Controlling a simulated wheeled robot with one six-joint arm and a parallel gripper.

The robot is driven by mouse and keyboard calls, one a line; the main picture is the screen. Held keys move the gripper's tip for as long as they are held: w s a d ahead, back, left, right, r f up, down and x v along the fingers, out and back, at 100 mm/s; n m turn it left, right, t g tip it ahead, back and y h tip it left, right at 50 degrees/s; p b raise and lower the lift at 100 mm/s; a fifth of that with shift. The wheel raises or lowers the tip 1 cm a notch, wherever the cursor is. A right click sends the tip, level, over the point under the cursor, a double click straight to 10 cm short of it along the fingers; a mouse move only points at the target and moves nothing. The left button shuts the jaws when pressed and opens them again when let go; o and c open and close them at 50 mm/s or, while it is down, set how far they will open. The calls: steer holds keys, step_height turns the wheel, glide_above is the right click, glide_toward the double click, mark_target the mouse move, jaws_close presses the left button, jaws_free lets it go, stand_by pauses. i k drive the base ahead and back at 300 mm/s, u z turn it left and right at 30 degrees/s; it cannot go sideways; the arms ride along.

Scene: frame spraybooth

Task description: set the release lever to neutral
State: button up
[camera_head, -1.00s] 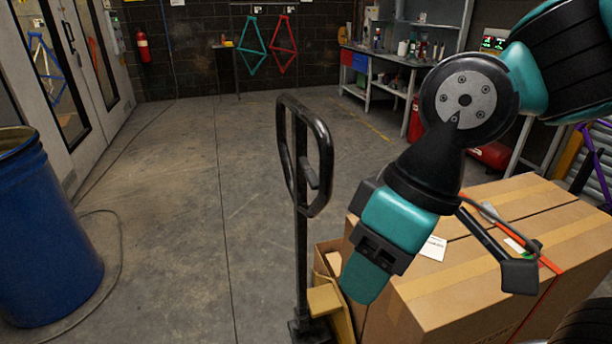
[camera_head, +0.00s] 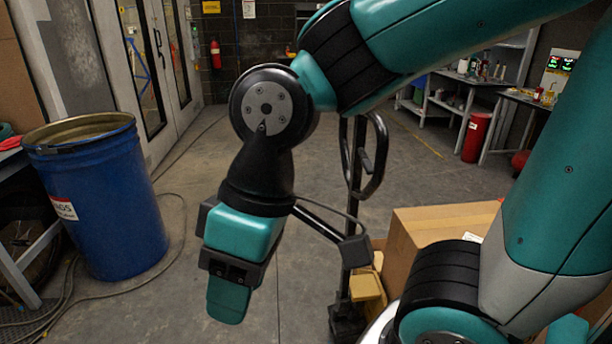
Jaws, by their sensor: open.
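A black pallet jack handle (camera_head: 381,150) stands upright right of the picture's middle, its loop partly hidden behind my arm. The release lever (camera_head: 367,163) is a small dark bar inside the loop. Its exact setting is too small to tell. My gripper (camera_head: 228,303) is open and empty. It points down, left of the handle and lower in the picture, apart from it. I see it side-on, so one finger mostly hides the other.
A blue drum (camera_head: 100,220) stands at left, near a bench and cables on the floor. A cardboard box (camera_head: 425,230) is right of the handle, partly behind my arm. A red canister (camera_head: 477,137) and workbench are at back right.

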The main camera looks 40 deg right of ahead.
mark_target(368, 166)
steer(key=u, duration=0.2)
steer(key=i, duration=3.65)
steer(key=z, duration=3.45)
